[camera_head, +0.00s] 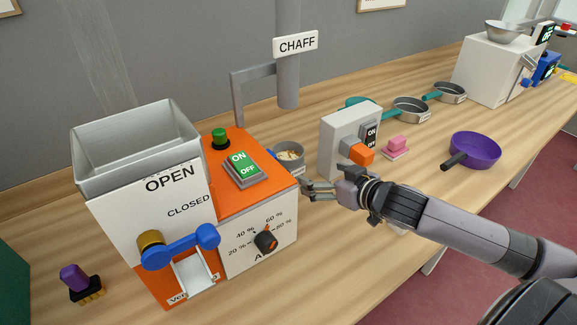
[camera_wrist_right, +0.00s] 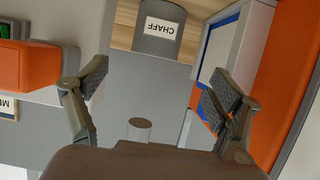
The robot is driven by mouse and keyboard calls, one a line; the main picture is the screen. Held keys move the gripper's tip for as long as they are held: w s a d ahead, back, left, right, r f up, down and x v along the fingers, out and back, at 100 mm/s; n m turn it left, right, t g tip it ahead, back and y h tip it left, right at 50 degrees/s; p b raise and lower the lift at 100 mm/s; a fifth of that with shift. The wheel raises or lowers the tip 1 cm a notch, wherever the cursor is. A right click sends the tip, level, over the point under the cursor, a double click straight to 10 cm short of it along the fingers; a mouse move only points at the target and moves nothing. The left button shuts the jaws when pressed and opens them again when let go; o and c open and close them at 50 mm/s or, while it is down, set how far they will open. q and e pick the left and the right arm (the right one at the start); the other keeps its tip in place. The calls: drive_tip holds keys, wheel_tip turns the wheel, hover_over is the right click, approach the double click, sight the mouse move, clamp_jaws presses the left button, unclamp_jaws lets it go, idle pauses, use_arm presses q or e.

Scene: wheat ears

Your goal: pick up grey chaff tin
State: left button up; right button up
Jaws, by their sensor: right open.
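The grey chaff tin (camera_head: 290,152) stands on the table behind the orange machine, with pale chaff in it. In the right wrist view the tin (camera_wrist_right: 158,50) appears at the top, its CHAFF label upside down. My right gripper (camera_head: 306,189) reaches in from the right, in front of the tin and beside the machine's right side. In the wrist view its fingers (camera_wrist_right: 160,85) are spread and nothing is between them; the tin lies beyond them, apart. My left gripper is not in view.
The orange machine (camera_head: 262,202) with a grey hopper (camera_head: 140,135) borders the gripper on the left. A grey switch box (camera_head: 338,142) with an orange block stands on the right. A CHAFF pipe (camera_head: 288,70) hangs above the tin. A purple pan (camera_head: 476,150) lies farther right.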

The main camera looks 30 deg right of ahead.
sight(298, 167)
drive_tip(key=p+x, duration=0.1)
drive_tip(key=x, duration=0.9)
drive_tip(key=shift+d+f+p+x, duration=0.15)
drive_tip(key=shift+p+x, duration=0.3)
drive_tip(key=shift+x, duration=0.75)
drive_tip(key=shift+d+f+p+x, duration=0.15)
drive_tip(key=shift+p+x, duration=0.3)
drive_tip(key=shift+x, duration=0.7)
drive_tip(key=shift+w+a+f, duration=0.2)
drive_tip(key=shift+w+f, duration=0.1)
drive_tip(key=shift+w, duration=0.05)
drive_tip(key=shift+s, duration=0.1)
drive_tip(key=c, duration=1)
